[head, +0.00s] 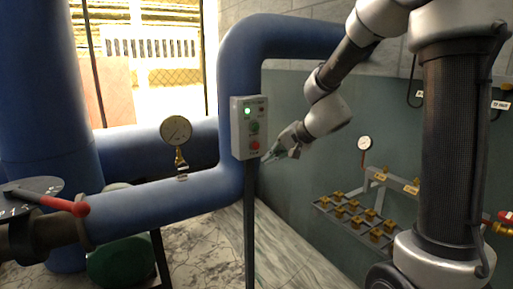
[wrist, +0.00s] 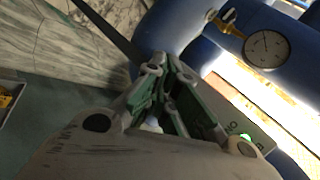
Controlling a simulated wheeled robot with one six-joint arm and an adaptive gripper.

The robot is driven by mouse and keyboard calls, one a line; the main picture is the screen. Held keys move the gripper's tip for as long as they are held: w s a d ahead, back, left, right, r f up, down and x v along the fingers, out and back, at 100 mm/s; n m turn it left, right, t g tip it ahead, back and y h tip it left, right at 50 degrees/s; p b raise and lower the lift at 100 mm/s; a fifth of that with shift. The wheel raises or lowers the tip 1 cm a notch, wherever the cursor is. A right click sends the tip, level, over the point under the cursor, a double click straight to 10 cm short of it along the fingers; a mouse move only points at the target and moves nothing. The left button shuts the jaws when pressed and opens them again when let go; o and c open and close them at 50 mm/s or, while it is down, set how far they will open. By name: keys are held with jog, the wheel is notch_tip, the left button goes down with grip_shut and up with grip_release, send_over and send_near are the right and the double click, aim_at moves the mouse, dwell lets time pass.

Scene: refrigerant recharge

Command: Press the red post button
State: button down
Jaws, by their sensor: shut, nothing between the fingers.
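A pale grey button box (head: 238,143) is mounted on a dark post (head: 249,215) in front of the blue pipe. The red post button (head: 254,146) is the lower of its two large buttons. A green button (head: 254,127) is above it. A lit green lamp (head: 247,113) is near the top. My gripper (head: 266,157) is shut and empty, with its tips close to the lower right of the box; I cannot tell if they touch it. In the wrist view my gripper (wrist: 160,62) hides the red button, and part of the box (wrist: 258,129) shows at right.
Blue pipes (head: 150,200) run behind and left of the box. A pressure gauge (head: 176,130) stands on the pipe. A red-handled valve lever (head: 65,205) is at far left. A rack of brass fittings (head: 355,215) is at right. Floor around the post is clear.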

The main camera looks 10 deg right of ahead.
aim_at(258, 148)
jog(key=shift+w+a, duration=0.3)
jog(key=shift+w, duration=0.65)
jog(key=shift+w+a, duration=0.3)
jog(key=shift+w, duration=0.7)
jog(key=shift+w+a, duration=0.3)
jog(key=shift+w, duration=0.65)
jog(key=shift+w, duration=0.1)
jog(key=shift+w+a, duration=0.15)
jog(key=shift+w, duration=0.15)
jog(key=shift+w+a, duration=0.15)
jog(key=shift+w, duration=0.3)
jog(key=shift+s, duration=0.1)
jog(key=shift+s+d, duration=0.3)
jog(key=shift+s, duration=0.45)
jog(key=shift+s+d, duration=0.25)
jog(key=shift+s, duration=0.55)
jog(key=shift+s+d, duration=0.25)
jog(key=shift+s, duration=0.55)
jog(key=shift+s+d, duration=0.25)
jog(key=shift+s, duration=0.55)
